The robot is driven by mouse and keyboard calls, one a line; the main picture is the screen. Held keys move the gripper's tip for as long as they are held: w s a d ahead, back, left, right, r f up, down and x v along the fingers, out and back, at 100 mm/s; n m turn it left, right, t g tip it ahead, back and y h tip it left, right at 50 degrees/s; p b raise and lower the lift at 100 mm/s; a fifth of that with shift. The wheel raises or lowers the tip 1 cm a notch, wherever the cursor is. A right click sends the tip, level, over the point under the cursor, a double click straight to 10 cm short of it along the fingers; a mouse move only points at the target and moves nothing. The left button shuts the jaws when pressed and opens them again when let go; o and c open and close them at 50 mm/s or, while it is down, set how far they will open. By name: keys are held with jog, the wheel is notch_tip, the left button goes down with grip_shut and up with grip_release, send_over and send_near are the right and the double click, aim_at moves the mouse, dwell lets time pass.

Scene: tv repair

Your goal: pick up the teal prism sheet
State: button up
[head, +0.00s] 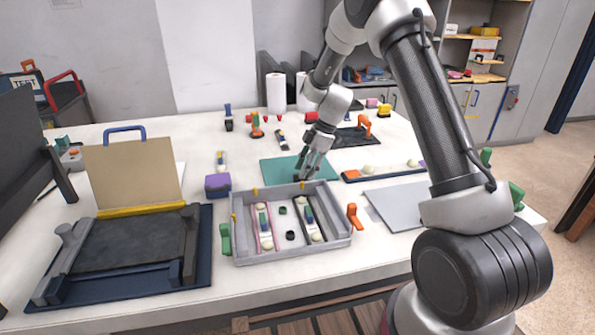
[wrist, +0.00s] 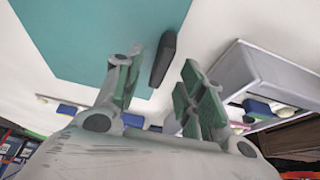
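The teal prism sheet (head: 275,170) lies flat on the white table, behind the grey tray. It fills the upper left of the wrist view (wrist: 95,40). A dark grip tab (wrist: 165,58) stands at the sheet's edge. My gripper (head: 307,168) is over the sheet's right part, pointing down. In the wrist view my gripper (wrist: 160,85) has its two fingers apart, with the dark tab showing in the gap between them. I see no finger touching the tab. The sheet's right part is partly hidden by my gripper in the head view.
The grey tray (head: 290,256) with light strips stands just in front of the sheet. A purple block (head: 217,185) is left of it, and an orange clamp (head: 354,215) is right of the tray. A grey panel (head: 398,207) lies further right. The TV frame (head: 130,290) is at left.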

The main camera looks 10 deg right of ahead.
jog(key=shift+a+f, duration=0.2)
jog(key=shift+f, duration=0.35)
grip_shut()
jog(key=shift+r, duration=0.15)
